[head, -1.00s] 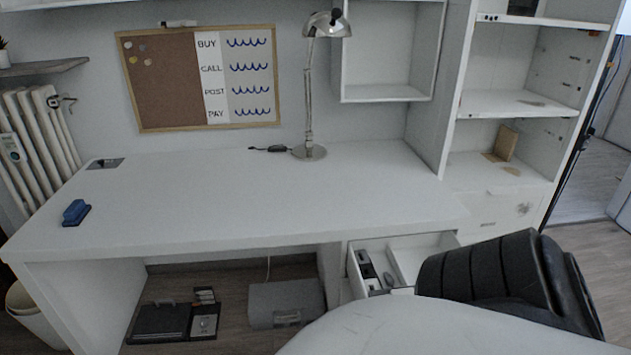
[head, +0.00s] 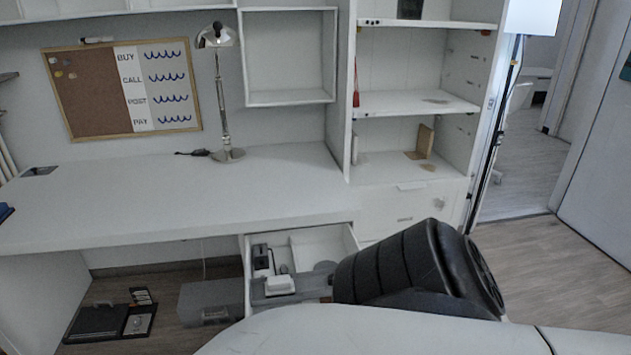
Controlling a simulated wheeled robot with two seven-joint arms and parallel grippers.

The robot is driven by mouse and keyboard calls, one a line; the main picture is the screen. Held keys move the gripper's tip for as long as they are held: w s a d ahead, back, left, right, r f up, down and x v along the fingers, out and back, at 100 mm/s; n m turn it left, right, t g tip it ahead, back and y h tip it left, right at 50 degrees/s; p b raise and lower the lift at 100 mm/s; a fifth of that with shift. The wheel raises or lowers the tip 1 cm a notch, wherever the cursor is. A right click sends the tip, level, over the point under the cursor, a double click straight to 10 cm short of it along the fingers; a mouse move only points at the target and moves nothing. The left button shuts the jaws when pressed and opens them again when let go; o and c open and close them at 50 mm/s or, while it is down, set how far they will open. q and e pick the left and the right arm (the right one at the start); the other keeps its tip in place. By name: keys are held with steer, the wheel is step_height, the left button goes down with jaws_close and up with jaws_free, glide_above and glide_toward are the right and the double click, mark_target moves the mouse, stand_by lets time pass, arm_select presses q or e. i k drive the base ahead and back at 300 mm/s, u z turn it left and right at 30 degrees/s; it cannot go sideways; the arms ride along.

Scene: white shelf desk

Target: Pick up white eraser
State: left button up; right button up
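A small white block (head: 280,285) lies in the front left part of the open desk drawer (head: 335,238), and it may be the white eraser. It is too small and blurred to be sure. It seems to lie on or beside a grey flat item. Dark small items (head: 261,256) lie behind it in the same left compartment. A black ribbed form hides the drawer's front right. I make out neither my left gripper nor my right gripper in the head view.
The white desk (head: 130,200) has a wide clear top, with a lamp (head: 222,100) at its back. A blue object (head: 5,212) is cut off at the left edge. Floor is open at far right.

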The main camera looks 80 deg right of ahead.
mark_target(281, 285)
steer(key=k, duration=0.15)
steer(key=z, duration=1.3)
